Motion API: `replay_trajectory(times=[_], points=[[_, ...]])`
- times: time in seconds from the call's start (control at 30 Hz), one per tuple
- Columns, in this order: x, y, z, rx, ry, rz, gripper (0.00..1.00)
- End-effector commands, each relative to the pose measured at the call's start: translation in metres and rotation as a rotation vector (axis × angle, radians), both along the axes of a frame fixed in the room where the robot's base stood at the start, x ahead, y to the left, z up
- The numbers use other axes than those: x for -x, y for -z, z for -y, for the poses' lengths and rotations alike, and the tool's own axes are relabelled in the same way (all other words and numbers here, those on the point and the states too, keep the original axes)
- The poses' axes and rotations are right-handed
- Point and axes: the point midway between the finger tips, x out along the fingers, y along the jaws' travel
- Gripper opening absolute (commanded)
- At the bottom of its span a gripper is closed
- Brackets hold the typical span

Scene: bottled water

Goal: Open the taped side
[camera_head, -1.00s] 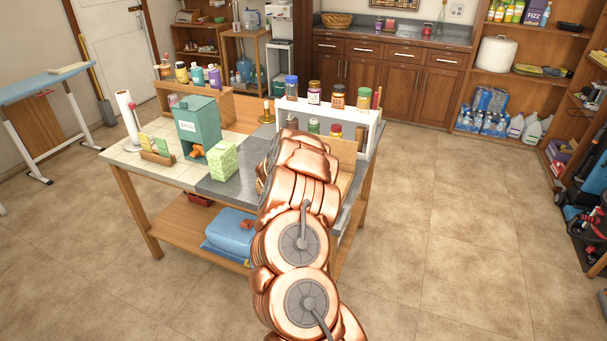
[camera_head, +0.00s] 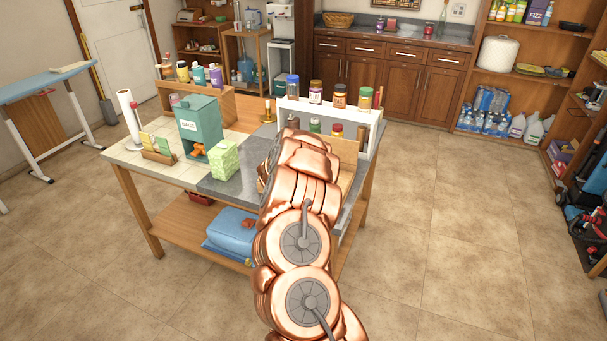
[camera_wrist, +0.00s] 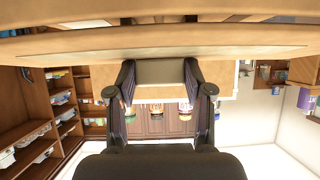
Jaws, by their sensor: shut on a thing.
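A tan board-like panel, which looks like part of a box, shows beside my arm on the table in the head view (camera_head: 347,148). In the wrist view a broad tan panel (camera_wrist: 80,48) runs across the top, very close to the camera. My gripper (camera_wrist: 160,74) reaches up to it, with its two dark fingers on either side of a short greyish-tan piece at the panel's lower edge. The fingers are closed on this part of the panel. No tape can be made out. My copper-coloured arm hides my gripper and most of the panel in the head view.
On the table (camera_head: 137,165) stand a green canister (camera_head: 199,128), a light green box (camera_head: 223,160) and a paper-towel roll (camera_head: 128,112). A white rack (camera_head: 372,138) with several jars stands just behind my arm.

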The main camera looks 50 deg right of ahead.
Motion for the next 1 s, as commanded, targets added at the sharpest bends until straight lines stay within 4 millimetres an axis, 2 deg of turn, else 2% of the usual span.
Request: replay_trajectory(times=[0.37,0.4,0.63,1.0], points=[[0.0008,0.0022,0.0,-0.002,0.001,-0.001,0.0],[0.0008,0.0022,0.0,-0.002,0.001,-0.001,0.52],[0.0001,0.0013,-0.0003,-0.001,0.0,0.0,0.76],[0.0002,-0.0003,-0.0017,-0.001,-0.001,0.0,0.77]])
